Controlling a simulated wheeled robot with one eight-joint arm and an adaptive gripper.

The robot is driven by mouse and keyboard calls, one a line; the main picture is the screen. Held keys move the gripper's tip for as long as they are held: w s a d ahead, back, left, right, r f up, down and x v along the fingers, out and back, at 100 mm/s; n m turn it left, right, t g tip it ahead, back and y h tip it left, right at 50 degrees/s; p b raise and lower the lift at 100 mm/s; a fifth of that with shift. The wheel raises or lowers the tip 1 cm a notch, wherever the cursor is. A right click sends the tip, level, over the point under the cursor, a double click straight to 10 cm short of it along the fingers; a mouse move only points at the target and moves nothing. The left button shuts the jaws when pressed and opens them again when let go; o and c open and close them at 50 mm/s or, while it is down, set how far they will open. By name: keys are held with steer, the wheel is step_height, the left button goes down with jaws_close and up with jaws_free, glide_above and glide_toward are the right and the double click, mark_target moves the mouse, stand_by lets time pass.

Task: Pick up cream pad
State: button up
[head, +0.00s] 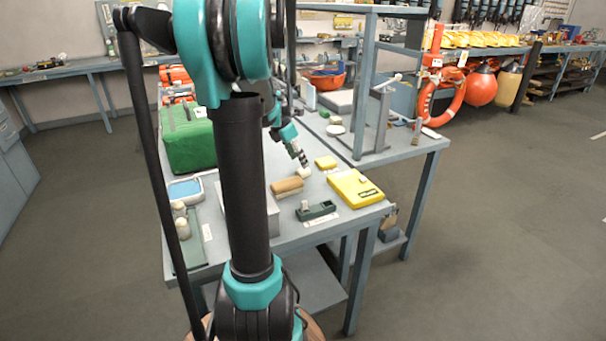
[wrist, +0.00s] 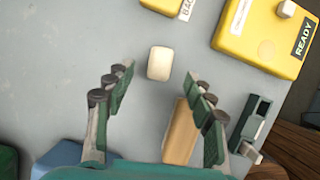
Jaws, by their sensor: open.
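The cream pad (wrist: 159,62) is a small rounded off-white block lying flat on the grey table. In the wrist view it sits just beyond and between my open fingertips, with nothing touching it. In the head view the pad (head: 304,172) shows as a small pale shape at the tip of my gripper (head: 300,157). My gripper (wrist: 158,78) is open and empty in the wrist view, with its fingers spread on either side below the pad.
A tan block (wrist: 181,132) lies close beside the right finger. A yellow case (wrist: 262,35) marked READY, a small yellow item (head: 326,162) and a green holder (head: 316,210) are nearby. A green bag (head: 188,140) stands at the left. Table left of the pad is clear.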

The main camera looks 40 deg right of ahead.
mark_target(302, 169)
steer(key=shift+a+x, duration=0.2)
steer(key=shift+x, duration=2.55)
steer(key=shift+c, duration=0.3)
steer(key=c, duration=1)
